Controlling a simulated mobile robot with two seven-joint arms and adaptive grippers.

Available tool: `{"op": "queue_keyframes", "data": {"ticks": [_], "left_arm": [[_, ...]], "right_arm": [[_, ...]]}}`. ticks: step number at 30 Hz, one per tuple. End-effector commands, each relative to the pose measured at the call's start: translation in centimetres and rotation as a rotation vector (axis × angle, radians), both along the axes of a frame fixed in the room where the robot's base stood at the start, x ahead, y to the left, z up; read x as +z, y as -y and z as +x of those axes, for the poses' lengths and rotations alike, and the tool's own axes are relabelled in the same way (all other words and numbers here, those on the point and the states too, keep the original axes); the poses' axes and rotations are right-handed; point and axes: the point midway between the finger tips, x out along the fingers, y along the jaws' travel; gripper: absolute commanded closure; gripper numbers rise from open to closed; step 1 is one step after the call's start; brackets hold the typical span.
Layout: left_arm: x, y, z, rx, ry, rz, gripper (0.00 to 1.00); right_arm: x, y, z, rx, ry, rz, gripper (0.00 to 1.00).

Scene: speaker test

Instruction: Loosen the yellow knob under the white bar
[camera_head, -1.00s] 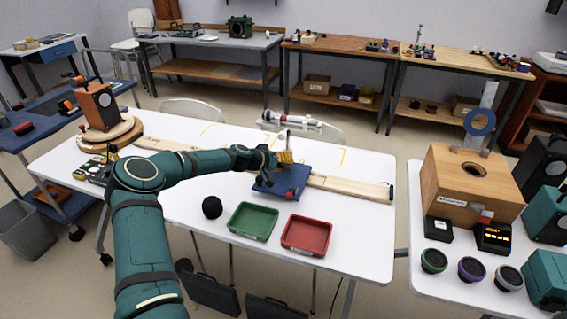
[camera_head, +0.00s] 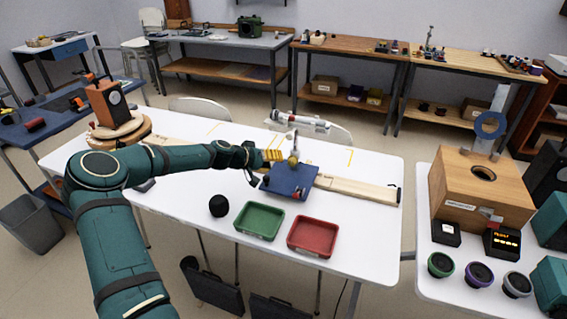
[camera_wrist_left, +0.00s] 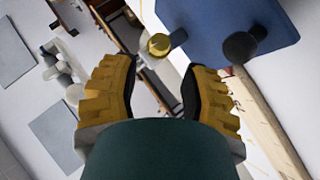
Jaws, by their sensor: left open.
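The yellow knob (camera_head: 293,160) shows as a small round thing above the blue plate (camera_head: 290,181). It also shows in the left wrist view (camera_wrist_left: 159,45), just beyond my fingers at the plate's edge. A white bar (camera_head: 300,122) with dark and red parts lies above the knob in the head view; how they join is too small to tell. My left gripper (camera_head: 272,155) has yellow ridged fingers and is just left of the knob. In the wrist view its fingers (camera_wrist_left: 160,88) are spread apart with nothing between them. My right gripper is out of view.
A dark round knob (camera_wrist_left: 240,47) stands out from the blue plate. A long wooden beam (camera_head: 358,188) runs beside it.

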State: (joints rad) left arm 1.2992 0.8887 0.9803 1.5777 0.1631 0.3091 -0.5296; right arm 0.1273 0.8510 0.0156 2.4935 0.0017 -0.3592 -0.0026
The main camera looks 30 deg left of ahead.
Motion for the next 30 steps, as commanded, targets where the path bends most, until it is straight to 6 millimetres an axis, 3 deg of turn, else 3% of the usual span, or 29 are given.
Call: {"op": "queue_keyframes", "data": {"ticks": [8, 26, 30], "left_arm": [[1.2, -0.8, -2.2, -0.001, -0.001, -0.002, 0.55], [1.4, -0.9, -2.3, -0.001, 0.0, -0.001, 0.55], [2.9, -0.9, -2.3, -0.001, 0.0, -0.001, 0.55]], "right_arm": [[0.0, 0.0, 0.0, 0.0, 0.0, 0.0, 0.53], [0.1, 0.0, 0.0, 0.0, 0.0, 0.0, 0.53], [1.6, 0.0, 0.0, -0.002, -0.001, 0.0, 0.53]]}}
